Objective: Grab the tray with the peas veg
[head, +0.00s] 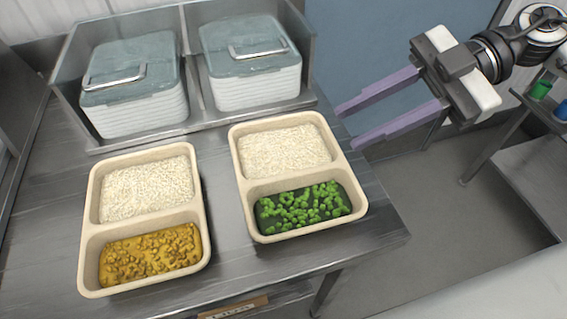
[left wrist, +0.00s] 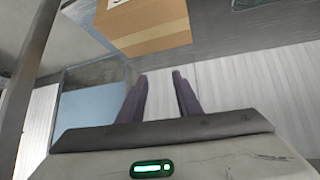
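The tray with green peas (head: 292,181) is a beige two-compartment tray on the right part of the steel table. White rice (head: 285,150) fills its back compartment and the green peas (head: 303,205) lie in its front one. My right gripper (head: 348,127) is open and empty, its two purple fingers pointing left at the tray's right side; they look apart from it. My left gripper is not in the head view. In the left wrist view, my left gripper (left wrist: 159,78) has its fingers apart with nothing between them.
A second beige tray (head: 147,225) with rice and a yellow-brown food stands left on the table (head: 40,235). Two lidded white containers (head: 140,105) (head: 255,85) sit in a steel rack behind. A cardboard box (left wrist: 150,25) shows in the left wrist view. Open floor lies right of the table.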

